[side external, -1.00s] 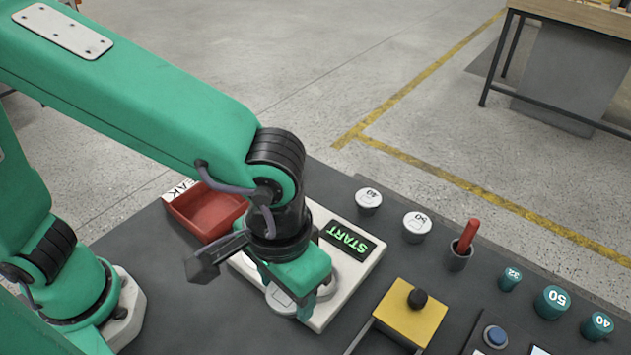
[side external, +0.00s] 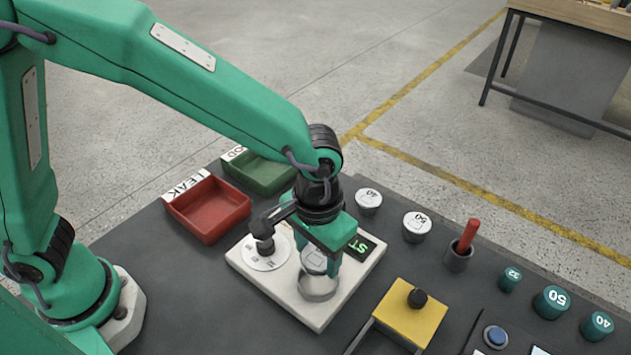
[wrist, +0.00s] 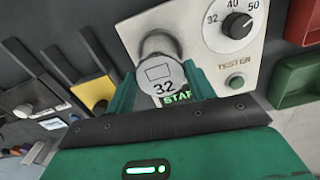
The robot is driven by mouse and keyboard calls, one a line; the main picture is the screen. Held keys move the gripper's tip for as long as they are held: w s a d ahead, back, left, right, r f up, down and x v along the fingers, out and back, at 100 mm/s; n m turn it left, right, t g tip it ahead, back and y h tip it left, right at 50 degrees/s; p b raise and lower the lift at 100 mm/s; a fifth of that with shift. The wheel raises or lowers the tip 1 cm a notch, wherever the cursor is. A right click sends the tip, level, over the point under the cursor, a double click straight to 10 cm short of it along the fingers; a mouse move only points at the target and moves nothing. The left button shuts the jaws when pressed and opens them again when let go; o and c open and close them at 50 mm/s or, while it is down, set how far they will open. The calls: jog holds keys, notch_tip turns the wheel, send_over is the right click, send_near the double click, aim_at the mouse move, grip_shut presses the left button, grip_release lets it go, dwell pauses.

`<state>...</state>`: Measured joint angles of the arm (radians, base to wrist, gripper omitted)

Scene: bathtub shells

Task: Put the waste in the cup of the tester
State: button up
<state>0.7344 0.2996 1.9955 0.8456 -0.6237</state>
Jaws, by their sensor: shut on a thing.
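The waste (side external: 313,261) is a pale round-topped fitting marked 32; its marked face (wrist: 163,76) shows in the wrist view. My gripper (side external: 323,262) is shut on it, with one green finger on each side in the wrist view (wrist: 162,88). The tester (side external: 255,280) is a cream box with a dial and a lit green START display. Its round metallic cup (side external: 318,290) is right under the waste in the side view, and its rim (wrist: 157,42) shows behind the waste in the wrist view. I cannot tell whether the waste's lower end is inside the cup.
A red LEAK tray (side external: 208,212) and a green tray (side external: 258,172) lie behind the tester. White caps marked 40 (side external: 368,200) and 50 (side external: 417,224), a red-handled tool (side external: 466,238) and a yellow block with a black knob (side external: 412,318) stand to the right.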

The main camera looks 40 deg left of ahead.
aim_at(317, 257)
jog(key=shift+f, duration=2)
jog(key=shift+f, duration=0.15)
jog(key=o, duration=1.1)
notch_tip(317, 257, up, 12)
jog(key=shift+r, duration=0.2)
jog(key=shift+a, duration=0.1)
